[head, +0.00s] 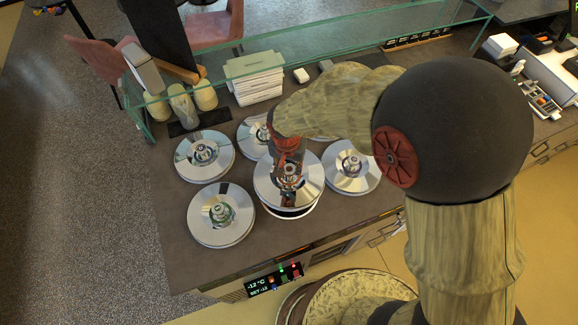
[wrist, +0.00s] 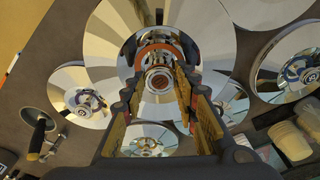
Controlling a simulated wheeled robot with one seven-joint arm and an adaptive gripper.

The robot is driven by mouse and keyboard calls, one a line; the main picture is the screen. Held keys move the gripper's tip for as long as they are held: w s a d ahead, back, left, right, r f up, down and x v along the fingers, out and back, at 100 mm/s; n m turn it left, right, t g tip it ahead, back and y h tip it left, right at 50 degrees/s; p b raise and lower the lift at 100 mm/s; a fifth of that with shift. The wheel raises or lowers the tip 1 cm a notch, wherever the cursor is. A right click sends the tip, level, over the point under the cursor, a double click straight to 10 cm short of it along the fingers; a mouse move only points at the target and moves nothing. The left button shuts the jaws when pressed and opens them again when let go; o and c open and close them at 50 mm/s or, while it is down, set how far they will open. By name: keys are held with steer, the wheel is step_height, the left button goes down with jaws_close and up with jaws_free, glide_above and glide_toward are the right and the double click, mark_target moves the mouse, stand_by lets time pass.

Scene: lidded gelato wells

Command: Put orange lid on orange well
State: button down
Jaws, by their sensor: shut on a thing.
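My gripper (head: 289,180) is shut on the knob of a round, shiny metal lid (head: 264,196). In the wrist view, the same lid (wrist: 107,42) fills the top middle, with an orange ring (wrist: 166,38) around its knob between my fingers (wrist: 158,85). The lid is roughly level. Just beneath it, a round well (head: 290,213) shows only as a pale rim at the front, with a dark gap under the lid's edge. The lid hides the well's inside and any colour mark. I cannot tell whether lid and well touch.
Other lidded wells stand close around: front left (head: 220,214), back left (head: 204,156), right (head: 351,166) and one at the back (head: 254,137). A glass guard (head: 330,42) runs behind, with a white stack (head: 255,77) by it. A display panel (head: 273,281) is on the counter front.

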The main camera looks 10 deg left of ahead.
mark_target(289, 179)
steer(key=shift+a+f+b, duration=0.1)
steer(key=shift+f+b, duration=2.6)
steer(key=shift+f, duration=1.05)
steer(key=shift+f+b, duration=0.8)
steer(key=shift+f, duration=0.25)
steer(key=c, duration=1.7)
jaws_free()
steer(key=shift+o, duration=0.3)
steer(key=o, duration=0.4)
steer(key=shift+o, duration=0.5)
steer(key=shift+s+r+p, duration=0.15)
steer(key=shift+r+p, duration=0.65)
steer(key=shift+r, duration=0.55)
steer(key=shift+s+r+p, duration=0.2)
steer(key=shift+r+p, duration=0.55)
steer(key=shift+r, duration=0.55)
steer(key=shift+s+r+p, duration=0.15)
steer(key=shift+r+p, duration=0.65)
steer(key=shift+r, duration=0.55)
